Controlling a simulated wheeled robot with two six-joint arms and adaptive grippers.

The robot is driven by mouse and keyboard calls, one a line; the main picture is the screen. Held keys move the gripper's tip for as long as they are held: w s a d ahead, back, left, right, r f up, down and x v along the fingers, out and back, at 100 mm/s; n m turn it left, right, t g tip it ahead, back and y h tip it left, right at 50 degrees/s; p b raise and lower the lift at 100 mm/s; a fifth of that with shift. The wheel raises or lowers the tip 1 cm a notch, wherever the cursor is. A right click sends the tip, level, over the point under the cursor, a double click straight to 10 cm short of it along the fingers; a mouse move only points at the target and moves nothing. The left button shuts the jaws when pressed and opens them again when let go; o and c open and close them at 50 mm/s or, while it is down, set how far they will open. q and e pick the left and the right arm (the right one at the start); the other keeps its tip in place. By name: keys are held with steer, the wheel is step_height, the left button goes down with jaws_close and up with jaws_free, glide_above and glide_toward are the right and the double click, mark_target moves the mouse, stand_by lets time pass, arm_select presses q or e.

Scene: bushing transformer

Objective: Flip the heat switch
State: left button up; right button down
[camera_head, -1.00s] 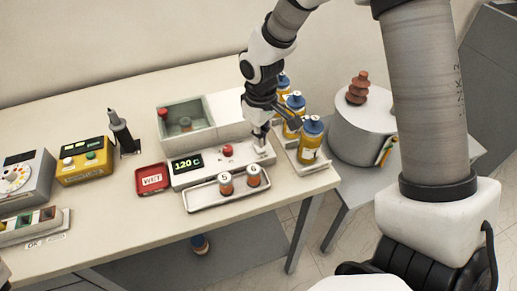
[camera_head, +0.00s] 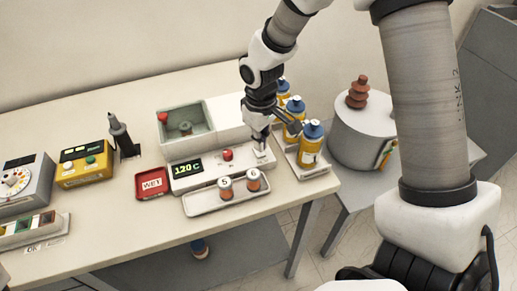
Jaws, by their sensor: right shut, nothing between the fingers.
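The white heater unit (camera_head: 205,172) stands on the table with a lit display (camera_head: 187,169) reading 120 C and a red knob (camera_head: 227,155) on its top. At its right end is a small pale part, likely the heat switch (camera_head: 262,151), mostly hidden by my gripper. My right gripper (camera_head: 260,143) is shut and empty, pointing down with its fingertips at or just above that part. I cannot tell whether they touch. My left gripper is not in view.
Several yellow bottles with blue caps (camera_head: 310,145) stand in a tray close right of my gripper. A tray with two numbered jars (camera_head: 225,189) lies in front of the unit. A red WET tray (camera_head: 152,183) and a green-lined basin (camera_head: 186,128) are nearby.

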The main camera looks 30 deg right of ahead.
mark_target(261, 154)
steer(key=shift+f+b, duration=0.7)
steer(key=shift+f, duration=0.55)
stand_by(0.7)
steer(key=shift+s+r, duration=0.1)
step_height(261, 154, up, 2)
steer(key=shift+p, duration=1.25)
step_height(261, 154, up, 2)
steer(key=shift+r+p, duration=0.25)
steer(key=shift+p, duration=0.95)
step_height(261, 154, up, 2)
steer(key=shift+r+p, duration=0.25)
steer(key=shift+p, duration=1)
steer(key=shift+f, duration=0.1)
